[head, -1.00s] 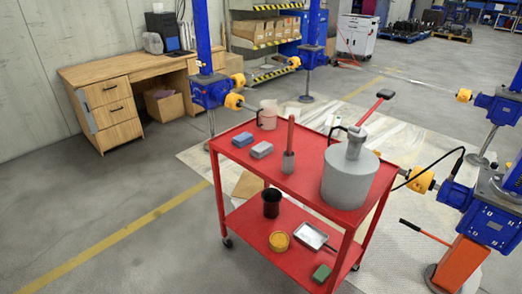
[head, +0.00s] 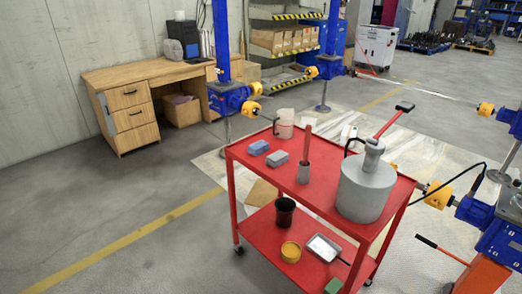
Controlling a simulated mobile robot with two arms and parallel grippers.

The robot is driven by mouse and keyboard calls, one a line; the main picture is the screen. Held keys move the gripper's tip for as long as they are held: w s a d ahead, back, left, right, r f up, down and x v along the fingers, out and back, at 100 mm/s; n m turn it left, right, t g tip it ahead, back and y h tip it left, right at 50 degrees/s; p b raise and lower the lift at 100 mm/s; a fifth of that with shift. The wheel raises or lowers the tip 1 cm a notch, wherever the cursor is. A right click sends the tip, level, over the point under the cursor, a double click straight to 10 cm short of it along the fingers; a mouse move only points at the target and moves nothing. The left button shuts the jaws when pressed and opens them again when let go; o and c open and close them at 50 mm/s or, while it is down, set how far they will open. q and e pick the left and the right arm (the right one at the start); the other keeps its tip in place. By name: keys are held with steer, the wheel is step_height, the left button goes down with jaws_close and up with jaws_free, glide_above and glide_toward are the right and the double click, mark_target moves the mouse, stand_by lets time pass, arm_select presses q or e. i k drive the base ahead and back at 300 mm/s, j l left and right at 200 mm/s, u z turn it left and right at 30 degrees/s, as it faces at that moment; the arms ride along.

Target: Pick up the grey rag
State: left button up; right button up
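A small grey folded block that looks like the grey rag (head: 277,158) lies on the top shelf of the red cart (head: 325,190), near its left edge. A similar blue folded piece (head: 259,147) lies just behind and to the left of it, close by. Neither of my grippers shows in the head view, and nothing is seen touching the grey rag.
The cart top also holds a pot with a red handle (head: 304,172), a pale jug (head: 285,124) and a large grey can (head: 365,190). A black cup (head: 285,211) and yellow tin (head: 291,252) stand below. Blue jacks surround the cart; floor at left is clear.

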mark_target(279, 158)
steer(key=z, duration=1.35)
steer(key=u, duration=1.25)
steer(key=i+j+z, duration=0.1)
steer(key=z, duration=0.5)
steer(key=i+j+z, duration=0.2)
steer(key=j, duration=0.15)
steer(key=i+j+z, duration=0.2)
steer(key=j, duration=0.15)
steer(key=i+j+z, duration=0.15)
steer(key=j, duration=0.25)
steer(key=i+j+z, duration=0.2)
steer(key=j, duration=0.2)
steer(key=k, duration=0.1)
